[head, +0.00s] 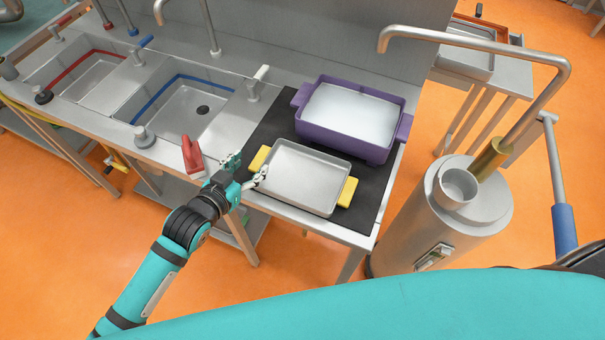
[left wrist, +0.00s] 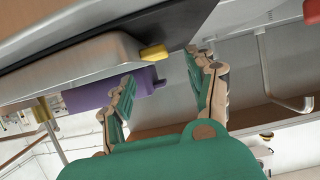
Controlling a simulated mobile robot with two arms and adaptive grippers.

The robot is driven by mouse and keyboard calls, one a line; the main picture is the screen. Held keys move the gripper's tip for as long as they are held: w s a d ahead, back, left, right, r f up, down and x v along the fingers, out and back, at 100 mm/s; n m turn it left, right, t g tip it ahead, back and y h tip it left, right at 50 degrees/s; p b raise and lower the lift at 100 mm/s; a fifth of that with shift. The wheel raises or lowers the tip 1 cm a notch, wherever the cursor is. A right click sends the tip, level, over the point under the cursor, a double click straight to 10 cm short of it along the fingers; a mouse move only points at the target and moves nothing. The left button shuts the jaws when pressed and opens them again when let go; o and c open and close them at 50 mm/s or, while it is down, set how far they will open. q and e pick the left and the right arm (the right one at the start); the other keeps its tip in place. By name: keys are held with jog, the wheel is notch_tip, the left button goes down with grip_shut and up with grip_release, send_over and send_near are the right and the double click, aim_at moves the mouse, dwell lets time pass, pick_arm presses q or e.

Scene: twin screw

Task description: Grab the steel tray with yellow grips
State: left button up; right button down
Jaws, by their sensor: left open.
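The steel tray (head: 305,178) lies flat on a black mat at the front of the counter, with a yellow left grip (head: 258,158) and a yellow right grip (head: 348,192). In the left wrist view, the tray (left wrist: 75,62) is at upper left and a yellow grip (left wrist: 153,52) shows. My left gripper (head: 247,168) is open and empty at the tray's left end, close to the left grip. One fingertip appears just in front of that grip; I cannot tell whether it touches. My right gripper is not in view.
A purple pan (head: 345,143) with pale contents stands on the black mat (head: 375,185) right behind the tray. A red object (head: 192,155) is left of my gripper. Sinks (head: 190,105) lie further left. A steel cylinder (head: 455,225) stands to the right.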

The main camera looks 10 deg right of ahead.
aim_at(261, 157)
pick_arm(q)
jog(key=x, duration=0.2)
jog(key=p+x, duration=0.1)
jog(key=x, duration=0.1)
jog(key=shift+w+d+f, duration=0.15)
jog(key=shift+d+f, duration=0.1)
jog(key=shift+f, duration=0.2)
grip_shut()
